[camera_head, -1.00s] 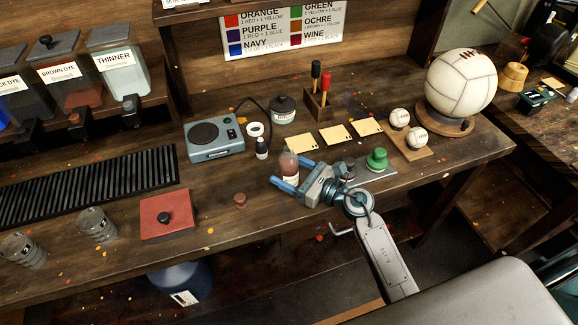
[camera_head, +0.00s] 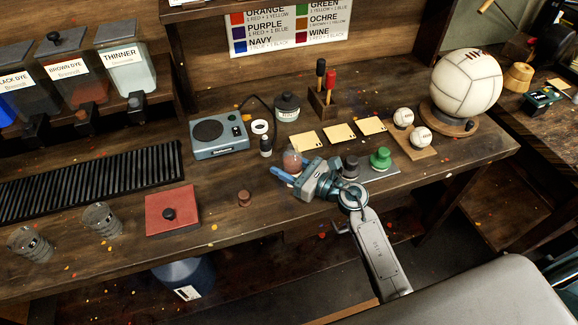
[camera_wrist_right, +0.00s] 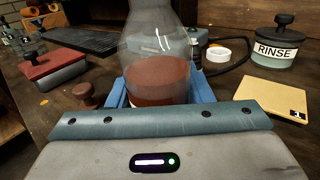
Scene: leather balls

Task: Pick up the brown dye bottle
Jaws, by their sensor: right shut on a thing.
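The brown dye bottle (camera_head: 291,160) is a small clear bottle with reddish-brown liquid in its lower part. It also shows upright in the right wrist view (camera_wrist_right: 157,75), between the blue fingers. My right gripper (camera_head: 283,174) is shut on the bottle near the front of the workbench; its fingers hide part of the bottle's lower body. I cannot tell whether the bottle's base touches the bench. A small brown stopper (camera_head: 244,198) lies on the bench to the left of the gripper. My left gripper is not in view.
A blue-grey scale (camera_head: 219,136) stands behind left, and a rinse jar (camera_head: 287,106) behind. Cards (camera_head: 340,133) lie behind right. A green-knobbed piece (camera_head: 380,158) stands right of the gripper. A red lidded box (camera_head: 172,211) and glasses (camera_head: 100,219) are at left.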

